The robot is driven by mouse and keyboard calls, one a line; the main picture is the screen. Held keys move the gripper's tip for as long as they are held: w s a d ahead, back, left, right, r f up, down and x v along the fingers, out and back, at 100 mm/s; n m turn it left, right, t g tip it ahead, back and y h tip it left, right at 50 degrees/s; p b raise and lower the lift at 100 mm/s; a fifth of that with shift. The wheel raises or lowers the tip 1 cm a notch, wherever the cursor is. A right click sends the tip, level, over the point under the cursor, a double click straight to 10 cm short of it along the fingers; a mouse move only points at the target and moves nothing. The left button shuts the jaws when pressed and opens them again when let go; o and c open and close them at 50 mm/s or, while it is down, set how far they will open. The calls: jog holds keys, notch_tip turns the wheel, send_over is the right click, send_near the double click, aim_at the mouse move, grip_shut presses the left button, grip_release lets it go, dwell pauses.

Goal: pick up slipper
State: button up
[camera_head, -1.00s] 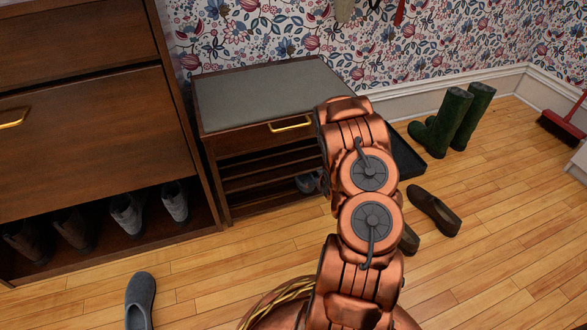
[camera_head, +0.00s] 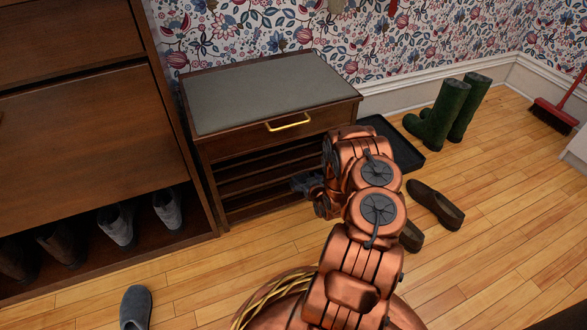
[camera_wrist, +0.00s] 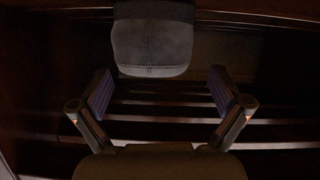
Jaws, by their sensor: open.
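A grey slipper (camera_wrist: 152,45) shows at the top middle of the wrist view, its rounded end towards me, in a dark slatted space. My gripper (camera_wrist: 160,92) is open and empty, its two purple-padded fingers spread left and right just below the slipper in the picture. No contact shows. In the head view my gripper (camera_head: 306,185) is at the open front of the shoe bench (camera_head: 262,205); the slipper there is hidden by my arm. A similar grey slipper (camera_head: 136,306) lies on the floor at the lower left.
The bench has a grey top (camera_head: 265,90), a drawer with a brass handle (camera_head: 290,122) and slatted shelves. A cabinet with shoes (camera_head: 116,226) stands left. Brown shoes (camera_head: 436,204), a black tray (camera_head: 395,140), green boots (camera_head: 446,112) and a red broom (camera_head: 552,115) are right.

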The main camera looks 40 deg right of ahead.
aim_at(301, 180)
jog(key=b+x, duration=0.1)
jog(key=x, duration=0.1)
jog(key=b+x, duration=0.2)
jog(key=shift+d+f, duration=0.15)
jog(key=shift+f, duration=0.3)
jog(key=shift+w+d, duration=0.2)
jog(key=shift+w, duration=0.1)
jog(key=c, duration=1.2)
